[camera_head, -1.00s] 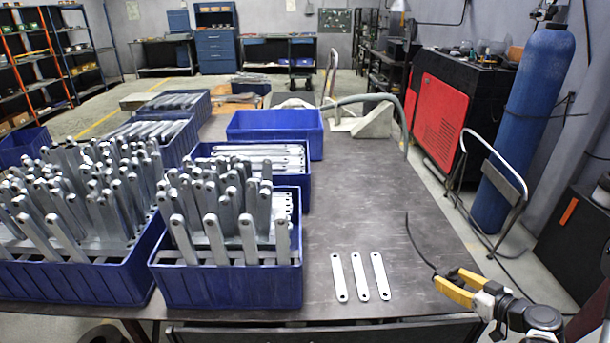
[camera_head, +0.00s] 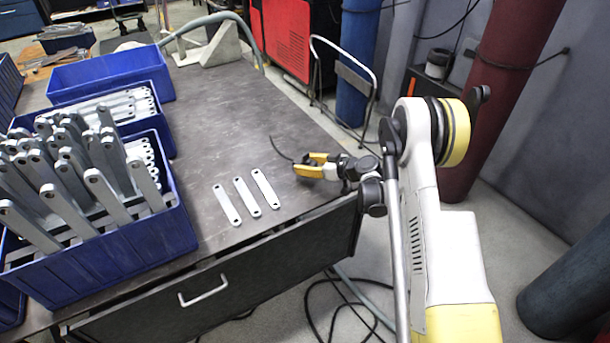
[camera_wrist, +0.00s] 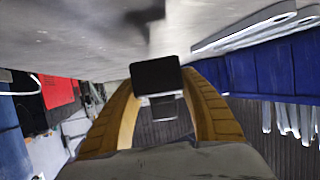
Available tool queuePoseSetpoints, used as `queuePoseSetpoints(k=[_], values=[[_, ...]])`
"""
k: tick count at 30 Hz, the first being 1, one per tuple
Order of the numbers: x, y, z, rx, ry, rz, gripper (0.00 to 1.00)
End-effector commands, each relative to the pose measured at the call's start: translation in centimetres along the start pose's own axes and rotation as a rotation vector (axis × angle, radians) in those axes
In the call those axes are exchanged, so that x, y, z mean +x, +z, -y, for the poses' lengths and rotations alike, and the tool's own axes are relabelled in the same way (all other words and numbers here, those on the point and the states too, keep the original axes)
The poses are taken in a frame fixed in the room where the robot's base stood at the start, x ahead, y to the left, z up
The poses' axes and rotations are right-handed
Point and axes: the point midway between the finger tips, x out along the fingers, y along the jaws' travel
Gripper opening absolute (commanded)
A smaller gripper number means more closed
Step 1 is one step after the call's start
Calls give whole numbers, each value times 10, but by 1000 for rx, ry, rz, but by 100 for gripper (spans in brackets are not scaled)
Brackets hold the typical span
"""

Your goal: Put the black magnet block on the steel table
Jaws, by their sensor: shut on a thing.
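My gripper (camera_head: 305,164) reaches over the right edge of the steel table (camera_head: 220,110), to the right of three flat brackets. Its yellow fingers are shut on the black magnet block (camera_wrist: 156,74), which shows between the fingertips in the wrist view. The block is hardly to be made out in the head view. The table surface (camera_wrist: 60,35) fills the upper part of the wrist view, and a dark shadow lies on it near the block. I cannot tell whether the block touches the table.
Three flat brackets (camera_head: 246,196) lie near the front edge. A blue crate (camera_head: 110,255) full of upright brackets stands to their left, with more blue crates behind. A thin black curved strand (camera_head: 280,150) shows by my fingertips. The table's middle and back right are bare.

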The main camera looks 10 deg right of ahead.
Motion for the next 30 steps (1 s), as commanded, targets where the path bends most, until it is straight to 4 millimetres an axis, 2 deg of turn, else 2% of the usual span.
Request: queuePoseSetpoints(k=[9,20,21,22,30], values=[[15,37,0,1,0,-1,6],[15,38,0,1,0,-1,6],[15,38,0,0,0,0,56],[15,38,0,0,0,0,65],[15,38,0,0,0,0,67]])
